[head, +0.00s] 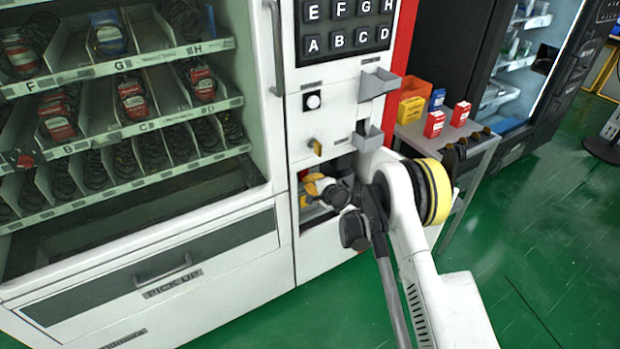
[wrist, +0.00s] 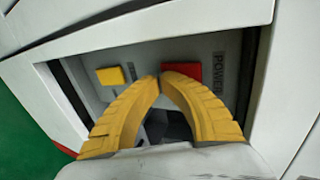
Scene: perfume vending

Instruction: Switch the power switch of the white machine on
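The white machine (head: 230,240) is a vending machine with a keypad panel on its right side. Low on that panel is an open recess, and my gripper (head: 318,186) reaches into it. In the wrist view, a red switch (wrist: 187,70) sits on the grey back panel beside the upright label POWER (wrist: 218,92). A yellow switch (wrist: 110,75) is to its left. My gripper's yellow fingers (wrist: 160,78) meet at their tips, at the lower left edge of the red switch, and partly cover it. I cannot tell whether they touch it. Nothing shows between the tips.
The recess has a white frame (wrist: 150,35) close around the fingers. A small table (head: 470,140) with boxes stands at the right. Green floor is clear.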

